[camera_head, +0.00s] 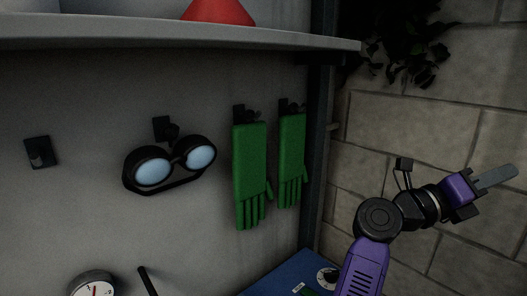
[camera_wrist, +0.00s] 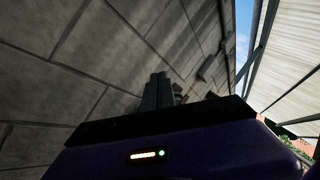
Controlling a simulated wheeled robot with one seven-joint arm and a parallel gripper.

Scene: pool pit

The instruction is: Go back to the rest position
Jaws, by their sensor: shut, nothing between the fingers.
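My gripper (camera_head: 497,178) is at the right of the head view, at the end of my purple and black arm. It points right and slightly up, in front of the stone block wall (camera_head: 440,130). Its fingers are together with nothing between them. In the wrist view my gripper (camera_wrist: 158,90) shows as dark, closed fingers pointing up the picture, with the block wall to the left. I cannot tell how far the fingertips are from the wall.
Goggles (camera_head: 170,163) and two green gloves (camera_head: 250,170) hang on hooks left of my arm. Above is a shelf (camera_head: 200,32) with a red object (camera_head: 220,12). A gauge (camera_head: 92,284) and a blue surface (camera_head: 275,280) are below. Dark leaves (camera_head: 405,40) hang above my gripper.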

